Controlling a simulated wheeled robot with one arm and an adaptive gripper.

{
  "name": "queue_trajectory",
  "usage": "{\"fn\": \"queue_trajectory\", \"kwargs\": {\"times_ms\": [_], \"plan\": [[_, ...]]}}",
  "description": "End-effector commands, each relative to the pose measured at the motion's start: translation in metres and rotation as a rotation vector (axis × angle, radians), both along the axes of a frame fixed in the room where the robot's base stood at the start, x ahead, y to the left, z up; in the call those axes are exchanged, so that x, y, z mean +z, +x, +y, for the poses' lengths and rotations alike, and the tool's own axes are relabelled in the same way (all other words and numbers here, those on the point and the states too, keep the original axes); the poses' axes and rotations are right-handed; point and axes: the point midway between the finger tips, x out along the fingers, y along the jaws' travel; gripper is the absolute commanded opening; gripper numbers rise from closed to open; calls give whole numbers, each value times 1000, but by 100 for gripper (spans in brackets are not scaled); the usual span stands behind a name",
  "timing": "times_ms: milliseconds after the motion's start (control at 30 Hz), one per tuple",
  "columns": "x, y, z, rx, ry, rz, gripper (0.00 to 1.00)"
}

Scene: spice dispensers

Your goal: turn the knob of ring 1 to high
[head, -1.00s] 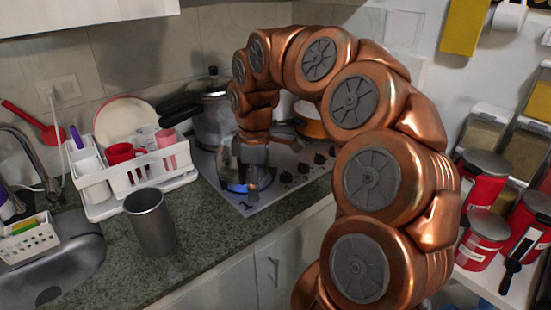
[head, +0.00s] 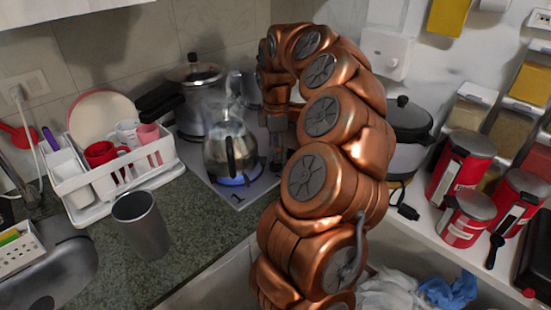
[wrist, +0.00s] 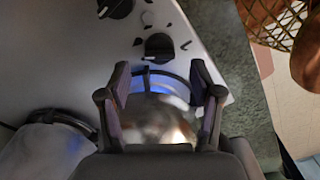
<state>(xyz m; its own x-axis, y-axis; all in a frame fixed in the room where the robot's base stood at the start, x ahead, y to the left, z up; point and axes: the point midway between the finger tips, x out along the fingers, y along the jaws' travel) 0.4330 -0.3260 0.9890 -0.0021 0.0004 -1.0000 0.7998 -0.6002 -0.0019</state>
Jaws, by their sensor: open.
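A white cooktop (head: 250,193) carries a steel kettle (head: 228,148) with steam above it on the front ring (head: 237,181), which has a blue flame and a mark like a 1 beside it. My gripper (head: 277,160) is beside the kettle, to its right, partly hidden by my arm. In the wrist view my gripper (wrist: 160,80) is open, with blurred steel and blue flame showing between and below its fingers. A black knob (wrist: 159,46) lies just beyond the fingertips, untouched, near the cooktop's corner. Another knob (wrist: 115,8) is farther up.
A large pot (head: 193,85) stands behind the kettle. A grey tumbler (head: 141,222) and a dish rack (head: 85,205) are on the counter to the left. A black-lidded cooker (head: 408,130) and red canisters (head: 463,165) stand on the right.

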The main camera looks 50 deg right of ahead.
Motion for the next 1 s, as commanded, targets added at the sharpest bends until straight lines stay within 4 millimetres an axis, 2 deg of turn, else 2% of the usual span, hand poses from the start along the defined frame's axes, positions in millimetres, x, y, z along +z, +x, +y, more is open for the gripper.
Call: {"fn": "queue_trajectory", "kwargs": {"times_ms": [300, 633, 1000], "plan": [[-39, 0, 0, 0, 0, 0, 65], [-44, 0, 0, -1, 0, -2, 64], [-44, 0, 0, -1, 0, -1, 25]]}}
